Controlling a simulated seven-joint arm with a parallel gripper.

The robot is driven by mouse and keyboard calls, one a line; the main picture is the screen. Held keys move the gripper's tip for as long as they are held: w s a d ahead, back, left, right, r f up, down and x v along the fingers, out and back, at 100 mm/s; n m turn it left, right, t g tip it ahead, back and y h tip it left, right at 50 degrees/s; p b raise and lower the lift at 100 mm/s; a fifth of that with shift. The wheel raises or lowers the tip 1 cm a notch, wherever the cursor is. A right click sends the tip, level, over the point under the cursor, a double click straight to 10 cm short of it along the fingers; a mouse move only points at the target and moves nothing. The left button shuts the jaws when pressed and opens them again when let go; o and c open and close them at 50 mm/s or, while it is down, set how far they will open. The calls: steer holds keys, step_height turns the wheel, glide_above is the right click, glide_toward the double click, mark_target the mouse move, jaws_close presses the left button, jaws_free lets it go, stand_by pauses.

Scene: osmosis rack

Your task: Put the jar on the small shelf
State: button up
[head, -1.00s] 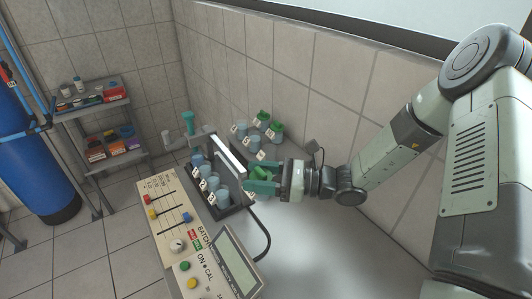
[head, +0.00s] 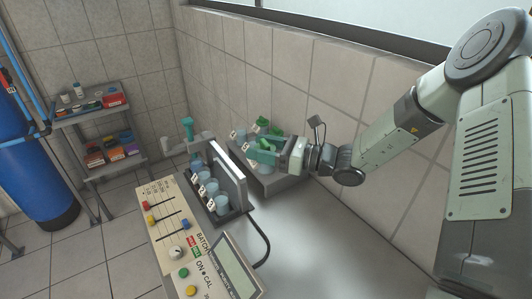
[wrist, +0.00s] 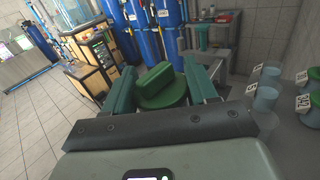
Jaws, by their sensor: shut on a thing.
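My gripper (head: 264,152) is shut on a green-lidded jar. In the wrist view the jar's round green lid (wrist: 162,92) with its raised grip sits between my two green fingers (wrist: 160,87). The jar's pale blue body (head: 265,167) shows below the fingers in the head view; whether it touches anything beneath is unclear. The small grey shelf (head: 284,183) stands against the tiled wall. Other labelled vessels stand there behind my gripper, including an open cup (head: 240,136) and a jar with a green lid (head: 262,122).
A rack with several blue cups (head: 208,186) stands left of my gripper, beside the control panel (head: 168,225). A black cable (head: 266,240) loops onto the bench. The white bench top (head: 310,235) is clear in front. Cups (wrist: 265,97) stand close on the right in the wrist view.

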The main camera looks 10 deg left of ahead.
steer(key=w+d+m+t+h, duration=0.2)
steer(key=w+m+t, duration=0.25)
steer(key=w, duration=0.75)
steer(key=w+d+m+t+h, duration=0.35)
steer(key=w+t, duration=0.25)
steer(key=w, duration=0.5)
steer(key=shift+y, duration=0.35)
steer(key=f, duration=0.9)
steer(key=a+f, duration=0.1)
steer(key=f, duration=0.4)
steer(key=shift+w+f, duration=0.15)
steer(key=shift+f, duration=0.15)
steer(key=o, duration=1.4)
steer(key=shift+d, duration=0.1)
steer(key=v, duration=1.2)
